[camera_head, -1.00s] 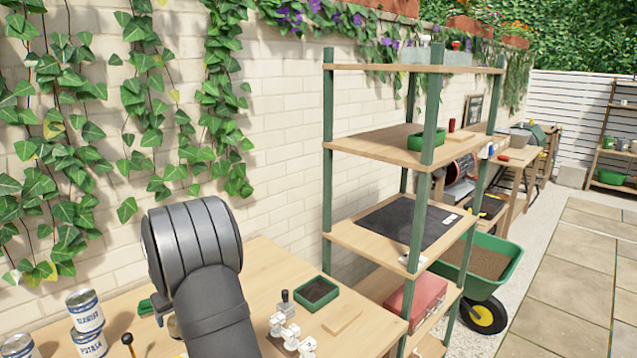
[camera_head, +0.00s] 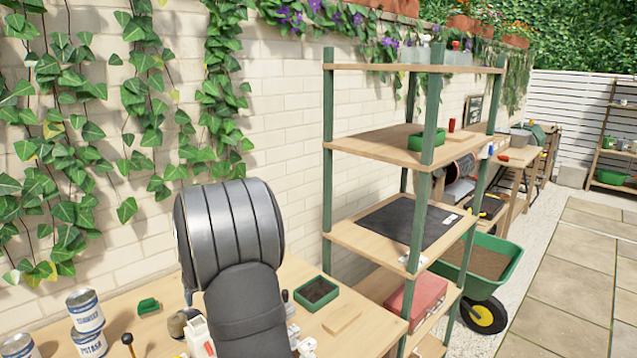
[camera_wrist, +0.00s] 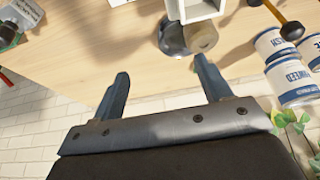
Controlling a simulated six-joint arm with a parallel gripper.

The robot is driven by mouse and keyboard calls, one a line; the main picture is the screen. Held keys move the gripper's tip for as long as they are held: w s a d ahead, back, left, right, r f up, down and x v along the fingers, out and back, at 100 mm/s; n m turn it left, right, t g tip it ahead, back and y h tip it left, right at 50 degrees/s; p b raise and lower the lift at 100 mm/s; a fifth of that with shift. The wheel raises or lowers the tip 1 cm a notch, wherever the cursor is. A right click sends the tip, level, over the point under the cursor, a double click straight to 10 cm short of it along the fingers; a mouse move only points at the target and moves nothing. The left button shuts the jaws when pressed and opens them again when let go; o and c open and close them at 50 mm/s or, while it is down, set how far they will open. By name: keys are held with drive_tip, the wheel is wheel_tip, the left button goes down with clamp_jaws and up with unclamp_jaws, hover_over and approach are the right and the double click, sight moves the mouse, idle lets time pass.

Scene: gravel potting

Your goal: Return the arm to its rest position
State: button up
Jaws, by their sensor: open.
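My gripper (camera_wrist: 160,90) shows in the wrist view with its two dark blue fingers spread wide and nothing between them. It hangs above the wooden workbench (camera_wrist: 85,75), apart from the things on it. In the head view my dark grey arm stands in front of the bench (camera_head: 285,275) and hides the gripper and part of the bench top. The rest position itself is not marked in either view.
Labelled tins (camera_head: 86,310) stand at the bench's left; they also show in the wrist view (camera_wrist: 290,80). A green tray (camera_head: 316,293) of dark soil lies right of my arm. A shelf unit with green posts (camera_head: 327,180) stands farther right, and an ivy-covered brick wall (camera_head: 290,150) behind.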

wheel_tip(320, 180, up, 6)
drive_tip(key=s+a+n+g, duration=0.1)
drive_tip(key=s+a+n, duration=0.3)
drive_tip(key=s+a, duration=0.5)
drive_tip(key=s+a+n+g+y, duration=0.1)
drive_tip(key=s+a+n, duration=0.3)
drive_tip(key=s+a, duration=0.6)
drive_tip(key=a+g, duration=0.1)
drive_tip(key=a, duration=0.3)
drive_tip(key=shift+a+n, duration=0.4)
drive_tip(key=shift+r, duration=0.1)
